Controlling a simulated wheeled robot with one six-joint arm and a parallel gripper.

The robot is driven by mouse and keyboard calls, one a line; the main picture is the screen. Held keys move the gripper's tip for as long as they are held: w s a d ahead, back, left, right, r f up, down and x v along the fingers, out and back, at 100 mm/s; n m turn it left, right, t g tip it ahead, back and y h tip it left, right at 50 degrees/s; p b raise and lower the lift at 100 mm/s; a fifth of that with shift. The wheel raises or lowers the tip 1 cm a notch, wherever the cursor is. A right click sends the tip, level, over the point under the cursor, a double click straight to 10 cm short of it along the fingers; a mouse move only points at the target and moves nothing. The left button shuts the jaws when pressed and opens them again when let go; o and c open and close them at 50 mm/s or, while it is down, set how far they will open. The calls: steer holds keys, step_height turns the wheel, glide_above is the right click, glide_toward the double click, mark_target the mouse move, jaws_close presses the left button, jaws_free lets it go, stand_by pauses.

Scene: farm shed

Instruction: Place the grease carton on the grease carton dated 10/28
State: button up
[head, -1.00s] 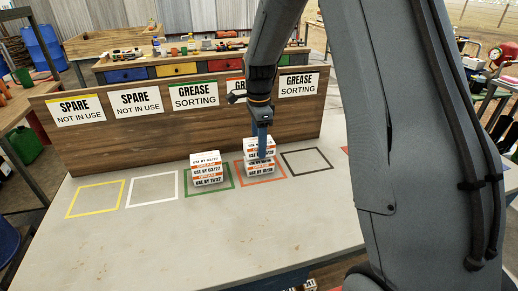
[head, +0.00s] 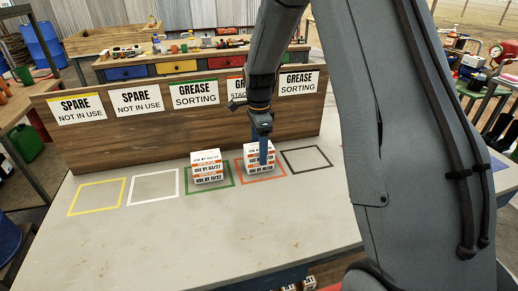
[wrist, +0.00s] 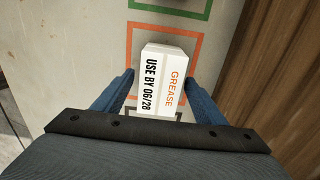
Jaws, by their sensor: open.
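My gripper (head: 263,160) is open over the orange-outlined square, its fingers on either side of a white and orange grease carton (head: 251,151). In the wrist view this carton (wrist: 160,85) reads USE BY 06/28 and sits between the spread fingers (wrist: 159,78). In the head view it sits on a lower grease carton (head: 253,170), whose date seems to read 10/28 and is partly hard to read. One finger hides part of the stack's front. The two cartons look about aligned.
A second stack of grease cartons (head: 207,166) stands in the green square to the left. The yellow (head: 97,197), white (head: 153,187) and black (head: 307,160) squares are empty. A wooden board (head: 140,140) with signs stands behind. The front of the table (head: 190,235) is clear.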

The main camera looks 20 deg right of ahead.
step_height(320, 180, up, 11)
steer(key=b, duration=0.3)
steer(key=s+f+n, duration=0.4)
steer(key=s+n, duration=0.5)
steer(key=s, duration=0.3)
steer(key=s+f+n, duration=0.4)
steer(key=s+n, duration=0.5)
steer(key=s, duration=0.4)
steer(key=shift+f+t, duration=0.4)
